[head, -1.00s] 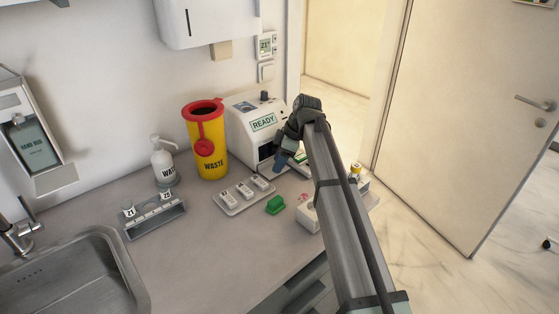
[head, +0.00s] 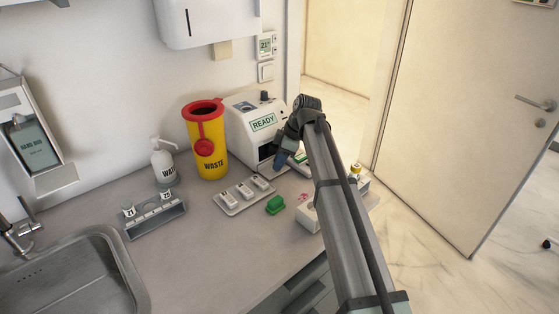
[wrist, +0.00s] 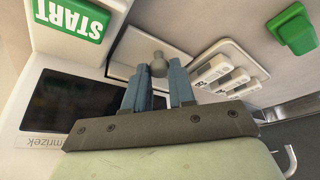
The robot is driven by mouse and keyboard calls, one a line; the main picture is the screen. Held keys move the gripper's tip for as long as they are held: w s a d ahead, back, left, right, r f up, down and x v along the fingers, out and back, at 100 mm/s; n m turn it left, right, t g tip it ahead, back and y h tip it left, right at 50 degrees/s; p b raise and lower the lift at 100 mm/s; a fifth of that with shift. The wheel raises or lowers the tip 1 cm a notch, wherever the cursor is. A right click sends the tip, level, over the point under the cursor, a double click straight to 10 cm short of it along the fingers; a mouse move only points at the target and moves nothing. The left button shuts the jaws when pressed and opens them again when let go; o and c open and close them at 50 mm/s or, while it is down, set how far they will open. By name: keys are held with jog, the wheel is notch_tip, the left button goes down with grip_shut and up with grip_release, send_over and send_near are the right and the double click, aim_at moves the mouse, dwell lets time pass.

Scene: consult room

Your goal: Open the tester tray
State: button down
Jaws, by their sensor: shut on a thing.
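The tester (head: 241,127) is a white box reading READY at the back of the counter, with a dark panel on its front. In the wrist view, the tester tray (wrist: 127,52) shows as a pale flat panel beside the dark rectangle (wrist: 70,103). A grey round knob (wrist: 158,65) stands on it. My gripper (wrist: 159,80) has its two blue fingers around the knob, shut on it. In the head view my gripper (head: 280,160) is low at the tester's front, and the arm hides much of that area. How far the tray is out is unclear.
A green START label (wrist: 72,15) shows near the dark rectangle. A tray of white cassettes (head: 245,194) and a green block (head: 275,205) lie in front of the tester. A yellow waste bin (head: 208,150) stands left. A small white box (head: 307,215) is near the arm.

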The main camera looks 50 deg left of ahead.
jog(key=shift+d, duration=0.1)
jog(key=d, duration=1)
jog(key=shift+a, duration=0.1)
jog(key=c, duration=0.9)
grip_release()
jog(key=shift+c, duration=0.2)
jog(key=v, duration=1.3)
jog(key=shift+r, duration=0.4)
jog(key=shift+w, duration=0.1)
